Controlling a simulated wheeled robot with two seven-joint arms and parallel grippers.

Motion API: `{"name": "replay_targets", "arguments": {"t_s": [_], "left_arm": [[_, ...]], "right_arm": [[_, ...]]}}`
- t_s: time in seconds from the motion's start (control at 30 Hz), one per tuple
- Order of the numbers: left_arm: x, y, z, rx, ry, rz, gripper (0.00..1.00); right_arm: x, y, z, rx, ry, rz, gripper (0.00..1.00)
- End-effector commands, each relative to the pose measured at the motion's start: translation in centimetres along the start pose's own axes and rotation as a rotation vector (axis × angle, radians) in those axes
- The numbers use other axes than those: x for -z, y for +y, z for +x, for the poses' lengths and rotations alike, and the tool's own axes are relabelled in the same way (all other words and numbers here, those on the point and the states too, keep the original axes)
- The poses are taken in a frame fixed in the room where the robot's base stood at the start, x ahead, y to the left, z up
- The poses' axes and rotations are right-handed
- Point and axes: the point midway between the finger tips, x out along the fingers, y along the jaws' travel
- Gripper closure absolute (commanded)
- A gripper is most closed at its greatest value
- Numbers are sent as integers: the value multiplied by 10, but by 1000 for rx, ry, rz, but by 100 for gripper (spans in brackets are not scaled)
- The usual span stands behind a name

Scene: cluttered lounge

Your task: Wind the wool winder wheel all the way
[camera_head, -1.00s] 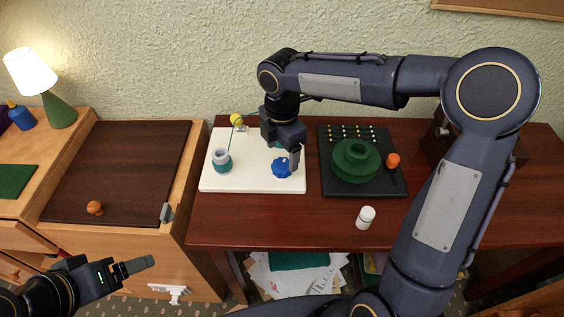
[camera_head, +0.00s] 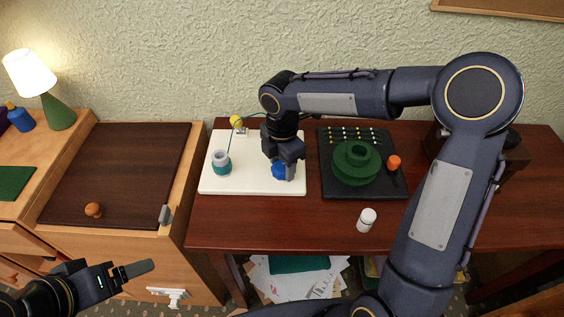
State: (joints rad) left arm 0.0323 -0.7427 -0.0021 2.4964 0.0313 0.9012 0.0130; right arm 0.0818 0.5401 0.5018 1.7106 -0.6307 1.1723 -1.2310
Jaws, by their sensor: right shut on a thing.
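The wool winder is a white board (camera_head: 240,182) on the red-brown table. On its left part stands a spool (camera_head: 221,163) with teal wool and a pale grey top. A yellow piece (camera_head: 236,121) with a thread is at the back. A blue knob (camera_head: 279,171) is on the right part of the board, partly hidden by my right gripper (camera_head: 284,172). That gripper points down and is shut on the blue knob. The wheel around or behind it is hidden by the gripper. My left gripper (camera_head: 138,269) is low at the left, away from the winder; its jaw gap is unclear.
A black board (camera_head: 330,186) with a green round piece (camera_head: 357,162) and an orange knob (camera_head: 394,162) stands right of the winder. A wooden cabinet with a dark lid (camera_head: 120,170) is at the left.

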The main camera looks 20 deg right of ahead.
Motion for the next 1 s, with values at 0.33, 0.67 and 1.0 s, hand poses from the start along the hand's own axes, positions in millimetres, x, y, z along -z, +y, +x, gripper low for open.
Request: {"name": "replay_targets", "arguments": {"t_s": [0.33,0.67,1.0], "left_arm": [[0,0,-1,0,0,0,21],[2,2,-4,0,0,0,21],[3,2,-5,0,0,0,21]], "right_arm": [[0,0,0,1,0,64,73],[0,0,-1,1,-1,308,73],[0,1,-1,0,-2,631,73]]}}
